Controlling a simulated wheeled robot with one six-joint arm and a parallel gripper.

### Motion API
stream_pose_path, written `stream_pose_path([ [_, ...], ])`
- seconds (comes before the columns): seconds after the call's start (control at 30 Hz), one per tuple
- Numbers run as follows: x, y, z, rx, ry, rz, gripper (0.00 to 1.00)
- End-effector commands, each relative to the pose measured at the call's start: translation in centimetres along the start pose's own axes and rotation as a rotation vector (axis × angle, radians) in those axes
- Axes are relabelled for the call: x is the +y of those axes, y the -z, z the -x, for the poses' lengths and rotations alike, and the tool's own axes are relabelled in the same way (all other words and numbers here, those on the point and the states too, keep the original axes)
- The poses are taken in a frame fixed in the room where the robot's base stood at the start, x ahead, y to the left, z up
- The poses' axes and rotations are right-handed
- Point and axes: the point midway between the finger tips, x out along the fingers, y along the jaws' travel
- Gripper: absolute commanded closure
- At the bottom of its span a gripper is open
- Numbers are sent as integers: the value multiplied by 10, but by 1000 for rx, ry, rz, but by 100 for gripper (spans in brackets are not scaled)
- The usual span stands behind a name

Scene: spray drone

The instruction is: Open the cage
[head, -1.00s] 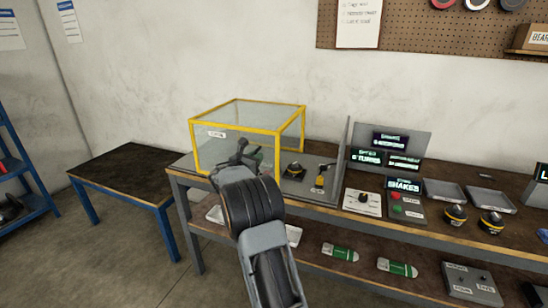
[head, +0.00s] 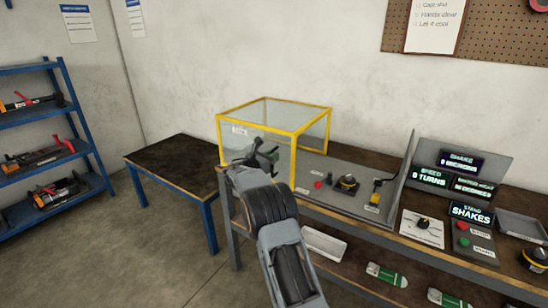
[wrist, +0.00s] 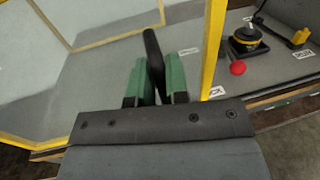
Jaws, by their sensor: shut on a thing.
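The cage (head: 275,132) is a yellow-framed box with clear panels at the left end of the workbench. My gripper (head: 262,158) is at its front face in the head view. In the wrist view the green fingers (wrist: 153,82) are shut on a black handle (wrist: 152,48), in front of the clear panel. A yellow cage post (wrist: 214,45) stands just right of the fingers. The handle's attachment to the cage is hidden.
Right of the cage are a red button (head: 318,184), a black and yellow knob (head: 347,184) and a yellow lever (head: 376,188). An upright grey panel (head: 402,180) stands beyond them. A low table (head: 175,160) stands left of the bench, with a blue shelf (head: 45,125) further left.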

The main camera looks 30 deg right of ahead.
Motion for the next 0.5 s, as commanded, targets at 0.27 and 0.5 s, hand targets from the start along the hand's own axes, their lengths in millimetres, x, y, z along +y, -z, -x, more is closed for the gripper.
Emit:
stream_pose_path([
  [0.27, -1, -6, -1, -8, 2, -10, 78],
  [0.5, 0, -3, -1, -5, 1, -5, 63],
])
